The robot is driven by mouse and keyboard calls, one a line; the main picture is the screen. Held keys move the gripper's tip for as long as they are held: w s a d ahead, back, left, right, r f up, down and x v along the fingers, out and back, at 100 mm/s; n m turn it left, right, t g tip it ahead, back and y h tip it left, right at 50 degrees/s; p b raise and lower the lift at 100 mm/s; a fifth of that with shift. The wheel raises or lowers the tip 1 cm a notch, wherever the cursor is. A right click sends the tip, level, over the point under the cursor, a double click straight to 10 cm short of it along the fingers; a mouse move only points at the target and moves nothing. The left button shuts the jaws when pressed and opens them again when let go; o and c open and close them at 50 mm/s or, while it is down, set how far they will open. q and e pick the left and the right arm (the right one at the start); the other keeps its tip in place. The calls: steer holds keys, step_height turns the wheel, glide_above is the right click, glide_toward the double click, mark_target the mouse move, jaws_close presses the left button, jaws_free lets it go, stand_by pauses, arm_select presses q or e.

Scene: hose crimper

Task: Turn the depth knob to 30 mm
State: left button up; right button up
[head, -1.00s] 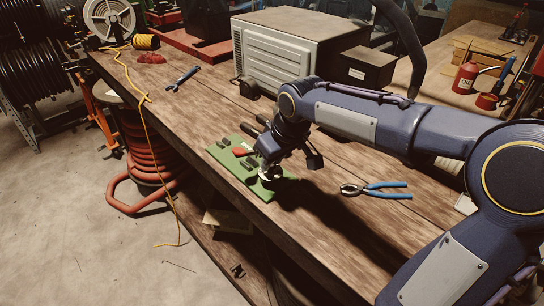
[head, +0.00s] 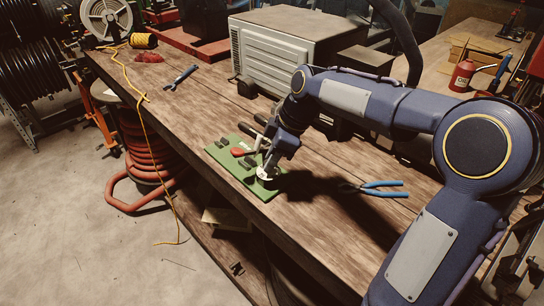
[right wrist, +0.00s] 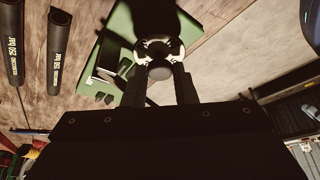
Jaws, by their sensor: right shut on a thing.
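A green base plate (head: 267,192) lies on the wooden bench near its front edge, with dark blocks and a red part (head: 237,152) on it. The depth knob (head: 264,175) appears as a silver ring at the plate's right end. My right gripper (head: 270,165) reaches down to it from above. In the right wrist view the two fingers (right wrist: 159,75) are shut on the silver and black knob (right wrist: 160,48), one on each side. The knob's scale and its reading cannot be made out. My left gripper is not in view.
Blue-handled pliers (head: 372,188) lie right of the plate. A grey ribbed machine (head: 285,52) stands behind. Another blue tool (head: 181,77) and a yellow cord (head: 122,70) lie at the left. Black hose pieces (right wrist: 55,50) show in the right wrist view.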

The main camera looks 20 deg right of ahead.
steer(key=shift+n, duration=0.3)
steer(key=o, duration=1)
steer(key=v, duration=0.7)
steer(key=shift+d+r, duration=0.15)
steer(key=shift+r, duration=0.25)
